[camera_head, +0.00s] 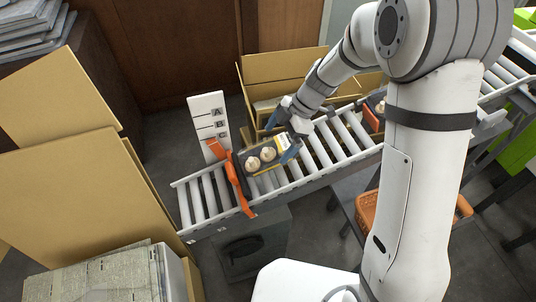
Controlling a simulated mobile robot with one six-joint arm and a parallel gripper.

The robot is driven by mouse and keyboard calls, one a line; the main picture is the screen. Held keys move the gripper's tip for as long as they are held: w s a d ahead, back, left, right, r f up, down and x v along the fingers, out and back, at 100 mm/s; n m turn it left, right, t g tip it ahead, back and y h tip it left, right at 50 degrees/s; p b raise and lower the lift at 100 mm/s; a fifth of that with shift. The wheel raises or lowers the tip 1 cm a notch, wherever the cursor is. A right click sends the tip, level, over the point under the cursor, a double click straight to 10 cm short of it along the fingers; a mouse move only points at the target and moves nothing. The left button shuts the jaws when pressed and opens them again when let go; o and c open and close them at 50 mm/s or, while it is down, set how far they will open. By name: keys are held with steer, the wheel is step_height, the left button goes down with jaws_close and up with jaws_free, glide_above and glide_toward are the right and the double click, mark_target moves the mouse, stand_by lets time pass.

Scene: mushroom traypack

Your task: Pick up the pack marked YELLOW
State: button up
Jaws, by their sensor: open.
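A dark tray pack with pale mushrooms (257,160) lies on the roller conveyor (214,204), close to an orange stop (233,182). A yellow and white label (283,142) shows at its right end, too small to read. My gripper (287,128) is open at the pack's right end, with its blue fingers spread near the label. I cannot tell whether the fingers touch the pack. A second pack (379,106) is farther up the conveyor, partly hidden by my arm.
A white board marked A, B, C (209,122) stands behind the orange stop. Open cardboard boxes (68,195) are at the left and another (285,66) is behind the conveyor. Newspapers (105,275) lie at the lower left. An orange crate (367,212) sits below the conveyor.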

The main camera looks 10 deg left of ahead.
mark_target(273, 146)
steer(key=x, duration=0.4)
steer(key=shift+s+a+f, duration=0.1)
steer(key=shift+a+f, duration=0.05)
steer(key=shift+a, duration=0.05)
steer(key=shift+c, duration=0.4)
steer(key=c, duration=0.8)
steer(key=shift+c, duration=0.2)
